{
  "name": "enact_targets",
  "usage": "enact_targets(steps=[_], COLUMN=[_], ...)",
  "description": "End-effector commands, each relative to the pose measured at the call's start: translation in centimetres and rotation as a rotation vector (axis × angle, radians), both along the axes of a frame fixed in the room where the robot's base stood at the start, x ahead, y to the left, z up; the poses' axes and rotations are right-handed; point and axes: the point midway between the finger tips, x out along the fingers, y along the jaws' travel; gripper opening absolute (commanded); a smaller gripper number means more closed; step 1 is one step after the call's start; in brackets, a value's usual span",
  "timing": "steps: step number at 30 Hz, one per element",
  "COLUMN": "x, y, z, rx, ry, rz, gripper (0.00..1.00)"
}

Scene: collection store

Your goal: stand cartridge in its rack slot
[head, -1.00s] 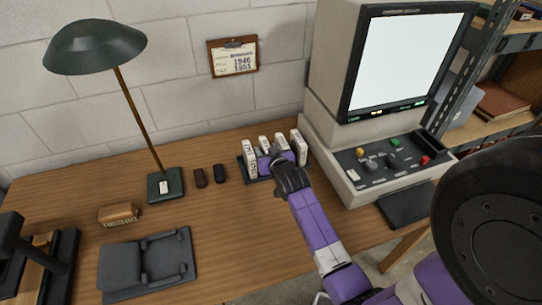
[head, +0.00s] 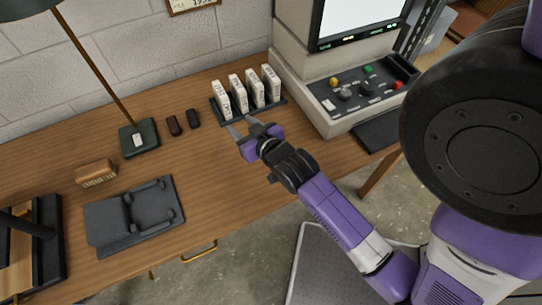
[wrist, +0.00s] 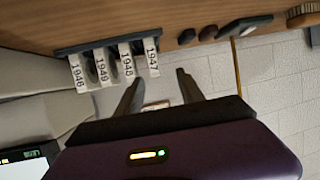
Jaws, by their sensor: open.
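A dark rack (head: 283,99) stands on the desk beside the beige reader and holds several white cartridges upright in a row. In the wrist view the rack (wrist: 110,43) shows cartridges labelled 1946 (wrist: 79,75), 1949 (wrist: 101,68), 1948 (wrist: 127,60) and 1947 (wrist: 152,57). The 1947 cartridge (head: 222,99) is at the left end of the row in the head view. My gripper (head: 240,122) is open and empty, just in front of the rack's left part. Its fingers are clear of the cartridges.
Two small dark objects (head: 174,126) lie left of the rack, beside the lamp base (head: 139,137). A brown brush-like block (head: 96,173) and a dark grey cradle (head: 135,213) lie further left. The reader's control panel (head: 362,92) is at right.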

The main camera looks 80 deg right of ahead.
Motion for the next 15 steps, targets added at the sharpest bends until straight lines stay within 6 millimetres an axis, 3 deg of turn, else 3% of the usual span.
enact_targets(steps=[1,6,12,15], x=[-0.7,-3.8,-9.0,-11.5], y=[3.4,12.3,20.1,22.5], z=[-0.4,0.8,4.0,6.0], rx=[0.003,-0.012,-0.022,-0.026], ry=[0.005,-0.019,-0.051,-0.067], rz=[0.064,0.258,0.471,0.561], gripper=[0.45,0.45,0.45,0.45])
